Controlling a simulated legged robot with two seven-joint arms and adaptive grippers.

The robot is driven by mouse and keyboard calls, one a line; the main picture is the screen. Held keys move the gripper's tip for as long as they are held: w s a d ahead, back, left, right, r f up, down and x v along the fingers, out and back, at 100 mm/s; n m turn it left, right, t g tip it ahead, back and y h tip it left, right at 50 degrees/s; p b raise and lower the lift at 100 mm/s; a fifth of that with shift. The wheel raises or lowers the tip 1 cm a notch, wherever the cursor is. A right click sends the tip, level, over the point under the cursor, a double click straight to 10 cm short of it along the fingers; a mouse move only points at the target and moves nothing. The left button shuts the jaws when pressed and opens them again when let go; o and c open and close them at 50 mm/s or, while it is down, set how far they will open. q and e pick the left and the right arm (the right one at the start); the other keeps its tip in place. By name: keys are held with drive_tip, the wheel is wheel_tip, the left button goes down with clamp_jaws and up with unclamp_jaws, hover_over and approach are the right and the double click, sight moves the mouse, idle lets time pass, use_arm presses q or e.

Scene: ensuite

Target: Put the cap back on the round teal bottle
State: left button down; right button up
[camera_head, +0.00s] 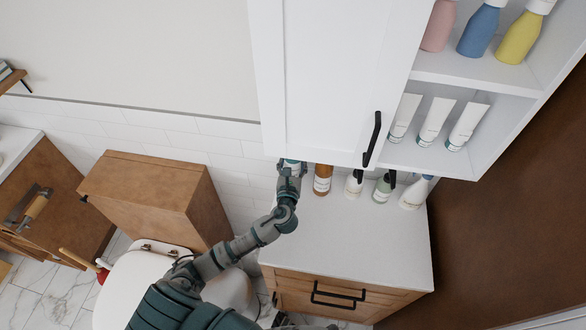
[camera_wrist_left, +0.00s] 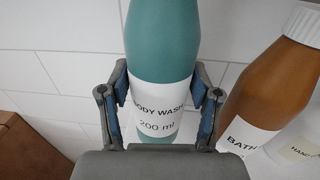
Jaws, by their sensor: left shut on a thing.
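The round teal bottle (camera_wrist_left: 162,40) stands upright in the left wrist view, with a white label reading "BODY WASH 200 ml". My left gripper (camera_wrist_left: 163,100) is shut on it, one finger on each side at label height. The bottle's top is out of that frame, so I cannot see whether it has a cap. In the head view my left gripper (camera_head: 291,168) is at the back left of the counter, partly under the wall cabinet, which hides most of the bottle. No loose cap is seen. My right gripper is not in view.
A brown bottle (camera_head: 322,180) with a white cap (camera_wrist_left: 303,24) stands just right of the teal one. More bottles (camera_head: 353,184) line the counter's back. The white wall cabinet (camera_head: 330,80) overhangs them. The counter's front (camera_head: 350,235) is clear. A toilet (camera_head: 130,285) stands left.

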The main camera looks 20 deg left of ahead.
sight(293, 174)
use_arm(q)
drive_tip(key=shift+d, duration=0.2)
wheel_tip(293, 174, down, 3)
drive_tip(key=shift+f+b, duration=0.2)
drive_tip(key=shift+b, duration=0.1)
drive_tip(key=shift+c, duration=1.2)
unclamp_jaws()
drive_tip(key=shift+a, duration=0.1)
drive_tip(key=shift+s, duration=0.1)
drive_tip(key=shift+s+d, duration=0.2)
drive_tip(key=shift+s, duration=0.05)
drive_tip(key=v, duration=1.1)
drive_tip(key=shift+s+r, duration=0.1)
drive_tip(key=shift+s, duration=0.05)
